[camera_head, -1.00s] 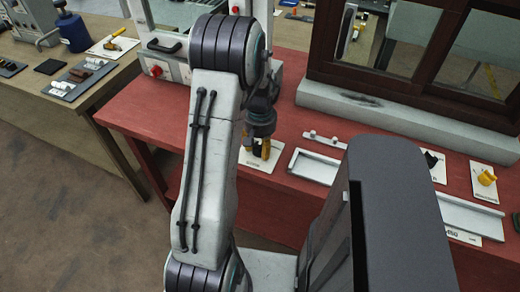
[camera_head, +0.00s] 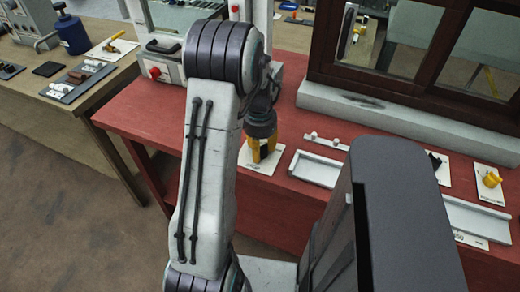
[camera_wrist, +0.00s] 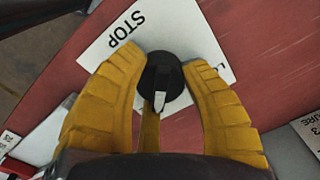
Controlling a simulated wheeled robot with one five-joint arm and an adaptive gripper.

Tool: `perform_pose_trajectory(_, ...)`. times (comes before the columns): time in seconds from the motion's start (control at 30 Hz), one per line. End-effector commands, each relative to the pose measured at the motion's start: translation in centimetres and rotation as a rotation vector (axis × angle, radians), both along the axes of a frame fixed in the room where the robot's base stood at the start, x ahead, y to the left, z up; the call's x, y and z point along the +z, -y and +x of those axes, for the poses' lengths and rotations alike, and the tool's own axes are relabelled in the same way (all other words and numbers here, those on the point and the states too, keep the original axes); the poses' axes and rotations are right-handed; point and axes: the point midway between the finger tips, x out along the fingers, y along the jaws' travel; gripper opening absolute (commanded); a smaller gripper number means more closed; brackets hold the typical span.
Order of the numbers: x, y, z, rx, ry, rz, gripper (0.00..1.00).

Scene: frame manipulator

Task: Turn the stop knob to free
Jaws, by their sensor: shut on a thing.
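The stop knob (camera_wrist: 162,83) is round and black with a white pointer. In the wrist view the pointer aims down, toward my gripper's palm. The knob sits on a white plate (camera_wrist: 118,40) marked STOP on its left part, with a second, partly covered label starting "LO" on the right. My gripper (camera_wrist: 164,66) has yellow ribbed fingers, one on each side of the knob, shut on it. In the head view my gripper (camera_head: 264,150) points down over the plate (camera_head: 247,160) on the red bench, and its fingers hide the knob.
The red bench (camera_head: 170,120) also carries a pale tray (camera_head: 316,168) and a plate with a yellow knob (camera_head: 491,179) to the right. A dark window frame (camera_head: 400,80) stands behind. A box with a red button (camera_head: 154,73) is at the back left.

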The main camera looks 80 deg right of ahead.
Motion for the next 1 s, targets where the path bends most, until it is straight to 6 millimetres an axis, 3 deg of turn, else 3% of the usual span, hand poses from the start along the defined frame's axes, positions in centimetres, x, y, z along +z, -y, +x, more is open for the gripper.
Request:
perform_pose_trajectory(0.57, -0.25, -0.26, 0.03, -0.029, 0.001, 0.009, 0.09)
perform_pose_trajectory(0.6, -0.25, -0.26, 0.03, -0.029, 0.001, 0.009, 0.44)
perform_pose_trajectory(0.87, -0.12, -0.12, 0.02, -0.028, 0.001, 0.004, 0.67)
perform_pose_trajectory(1.0, -0.07, -0.07, 0.02, -0.028, 0.0, 0.002, 0.68)
